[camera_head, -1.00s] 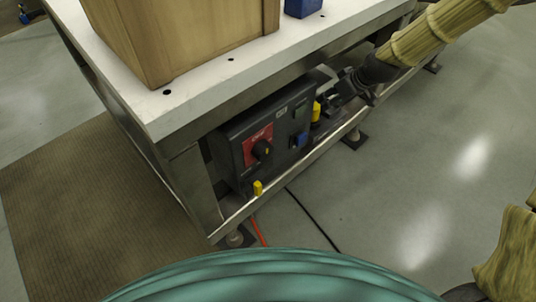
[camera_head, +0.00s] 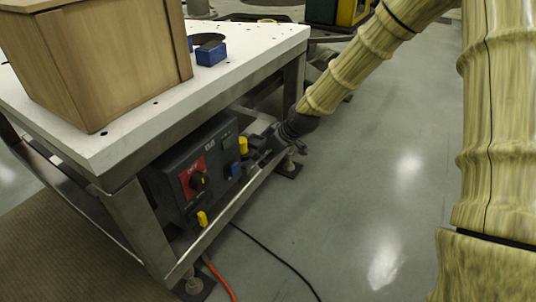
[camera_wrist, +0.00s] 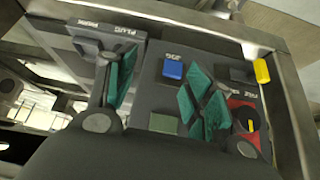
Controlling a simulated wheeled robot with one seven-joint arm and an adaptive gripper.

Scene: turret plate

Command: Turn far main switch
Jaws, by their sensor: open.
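A dark control box (camera_head: 213,150) is mounted under the table's near side. It carries a rotary switch, a black knob (camera_head: 198,182) on a red plate (camera_head: 187,176). In the wrist view the red plate (camera_wrist: 240,104) and knob are at the right, partly hidden behind a finger of my gripper. I cannot tell whether this is the far main switch. My gripper (camera_head: 264,146) is at the right end of the box, apart from the knob. In the wrist view my gripper (camera_wrist: 160,90) is open, its green-padded fingers spread over the panel, with nothing held.
A blue button (camera_wrist: 173,70) shows between the fingers, with a green square (camera_wrist: 163,124) below. A yellow piece (camera_head: 202,218) stands at the box's lower front. The metal table frame (camera_head: 140,225) surrounds the box. A wooden crate (camera_head: 95,60) stands on top.

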